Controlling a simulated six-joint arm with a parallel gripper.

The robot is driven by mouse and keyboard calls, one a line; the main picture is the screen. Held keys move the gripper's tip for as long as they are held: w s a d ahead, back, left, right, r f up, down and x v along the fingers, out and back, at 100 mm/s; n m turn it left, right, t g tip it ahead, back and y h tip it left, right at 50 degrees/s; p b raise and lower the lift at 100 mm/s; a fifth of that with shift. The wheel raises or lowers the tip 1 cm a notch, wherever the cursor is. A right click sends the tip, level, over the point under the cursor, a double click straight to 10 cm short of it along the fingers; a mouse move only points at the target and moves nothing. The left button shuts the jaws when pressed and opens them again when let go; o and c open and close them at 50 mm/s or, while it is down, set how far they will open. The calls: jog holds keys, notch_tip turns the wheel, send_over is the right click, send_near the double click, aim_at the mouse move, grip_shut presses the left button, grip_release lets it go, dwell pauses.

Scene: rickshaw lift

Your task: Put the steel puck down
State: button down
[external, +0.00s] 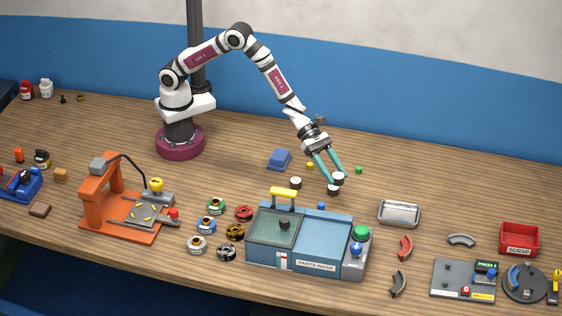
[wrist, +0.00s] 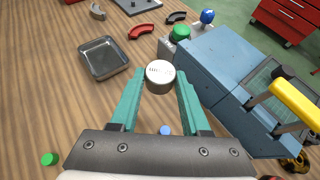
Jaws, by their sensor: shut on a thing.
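The steel puck (external: 338,178) is a short dark cylinder with a pale, lettered top. My gripper (external: 336,176) is shut on it, with a teal finger on each side. In the wrist view the puck (wrist: 160,76) sits between the fingertips (wrist: 160,88), its top facing the camera. A second pale-topped puck (external: 333,189) shows just below the held one in the external view; whether they touch I cannot tell. A third similar puck (external: 295,183) stands on the table to the left. The table directly under the held puck is hidden.
The blue parts washer (external: 301,240) stands in front of my gripper. A metal tray (external: 399,213) lies to the right, with bare wood between. Small blue (external: 321,206), green (external: 359,170) and yellow (external: 310,165) pieces and a blue block (external: 280,159) are nearby.

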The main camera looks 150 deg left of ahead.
jog(key=a+f, duration=0.2)
jog(key=a, duration=0.1)
jog(key=a+f, duration=0.3)
jog(key=a, duration=0.1)
jog(key=s+a+f, duration=0.1)
jog(key=a+f, duration=0.1)
jog(key=a, duration=0.2)
jog(key=shift+a+f, duration=0.1)
jog(key=shift+f, duration=0.25)
jog(key=shift+s+a+f, duration=0.1)
jog(key=shift+f, duration=0.95)
jog(key=shift+a+f, duration=0.1)
jog(key=shift+f, duration=0.95)
jog(key=shift+f, duration=0.1)
jog(key=shift+c, duration=1.9)
grip_release()
